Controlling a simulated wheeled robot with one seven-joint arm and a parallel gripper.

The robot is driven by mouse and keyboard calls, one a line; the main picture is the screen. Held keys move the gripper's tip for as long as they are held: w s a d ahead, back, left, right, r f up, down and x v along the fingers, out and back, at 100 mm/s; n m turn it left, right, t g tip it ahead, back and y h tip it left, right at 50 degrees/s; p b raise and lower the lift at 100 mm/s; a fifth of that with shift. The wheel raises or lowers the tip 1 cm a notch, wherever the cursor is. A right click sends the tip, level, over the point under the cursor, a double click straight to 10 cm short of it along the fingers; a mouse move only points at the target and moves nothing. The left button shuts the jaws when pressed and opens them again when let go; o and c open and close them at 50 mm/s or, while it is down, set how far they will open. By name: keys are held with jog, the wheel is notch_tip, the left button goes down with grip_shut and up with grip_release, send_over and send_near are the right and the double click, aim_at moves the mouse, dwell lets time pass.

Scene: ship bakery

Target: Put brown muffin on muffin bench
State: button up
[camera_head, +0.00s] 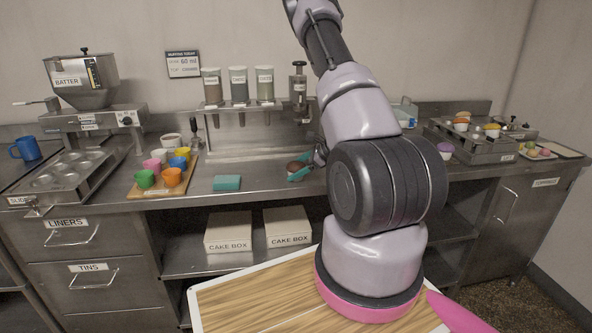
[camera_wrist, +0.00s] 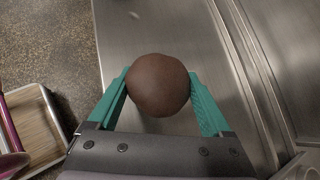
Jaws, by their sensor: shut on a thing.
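The brown muffin (camera_wrist: 158,84) is between the teal fingers of my gripper (camera_wrist: 158,76), which are shut on its two sides in the wrist view. In the head view, the muffin (camera_head: 297,166) and my gripper (camera_head: 299,171) are small and close to the steel counter (camera_head: 260,195). I cannot tell whether the muffin touches the counter. To the right stands a metal stand (camera_head: 482,153) with several muffin-like items on top; its label is too small to read. A purple-topped muffin (camera_head: 445,148) is at its left side. I cannot tell which surface is the muffin bench.
Several coloured cups stand on a wooden board (camera_head: 150,190) at the left. Dispensers (camera_head: 238,86) stand behind. A small tray (camera_head: 555,147) is at the far right. Cake boxes (camera_head: 228,232) sit on the shelf below.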

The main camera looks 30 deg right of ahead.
jog(key=shift+f, duration=0.15)
jog(key=o, duration=0.8)
jog(key=shift+c, duration=0.2)
